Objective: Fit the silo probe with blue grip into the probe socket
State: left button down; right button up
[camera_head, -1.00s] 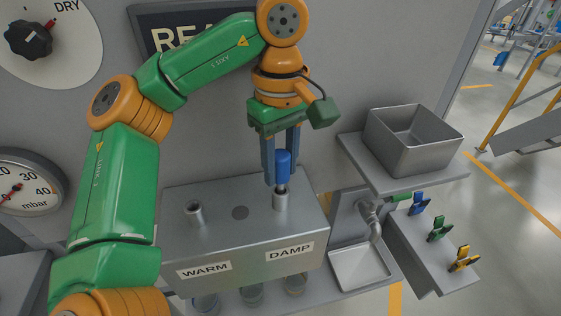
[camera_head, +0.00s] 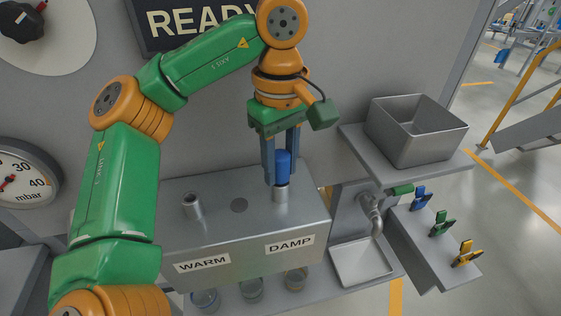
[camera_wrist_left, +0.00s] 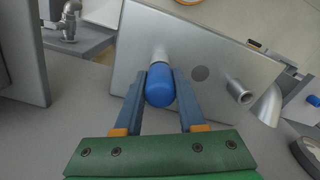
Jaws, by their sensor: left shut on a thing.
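My left gripper (camera_head: 282,180) is shut on the blue grip (camera_head: 283,164) of the silo probe and points straight down. The probe stands upright, and its lower part is inside the right tube socket (camera_head: 280,196), behind the DAMP label on the grey metal box. The grip's lower end is at or just above the socket's rim; I cannot tell if it touches. In the left wrist view the blue grip (camera_wrist_left: 160,86) lies between both fingers, with the pale socket tube behind it. My right gripper is not in view.
A second tube (camera_head: 193,207) stands at the box's left, behind the WARM label, with a dark disc (camera_head: 240,205) between. Glass jars stand below. At right are a metal bin (camera_head: 415,130), a spout (camera_head: 374,212) over a tray (camera_head: 362,262), and coloured clips on a ledge.

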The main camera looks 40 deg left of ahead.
pick_arm(q)
jog(key=shift+f, duration=0.15)
jog(key=shift+c, duration=2.1)
grip_release()
